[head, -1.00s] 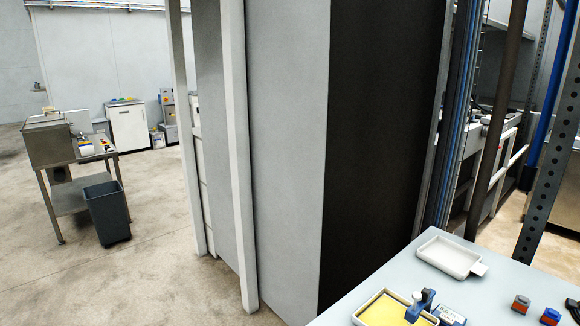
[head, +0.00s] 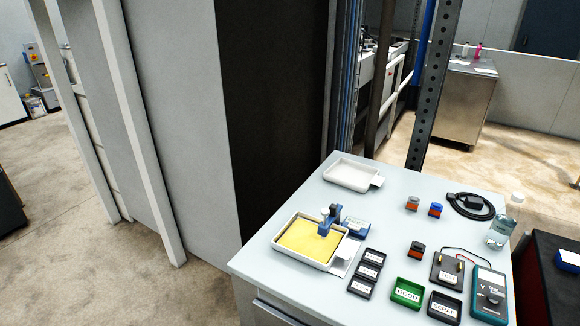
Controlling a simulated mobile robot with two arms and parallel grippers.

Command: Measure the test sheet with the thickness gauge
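A yellow sheet (head: 300,243), which looks like the test sheet, lies in a white tray (head: 287,258) on the pale table. A blue and grey device (head: 328,220), probably the thickness gauge, stands at the tray's right side, partly over the sheet; I cannot tell if it touches the sheet. A small blue labelled box (head: 355,228) sits just right of it. Neither of my grippers is in view.
The table (head: 320,196) also holds an empty white tray (head: 352,173), a green bin (head: 407,292), several black bins, a teal meter (head: 488,291), a coiled black cable (head: 470,206) and small orange and blue blocks. A tall grey cabinet (head: 180,110) stands left of the table.

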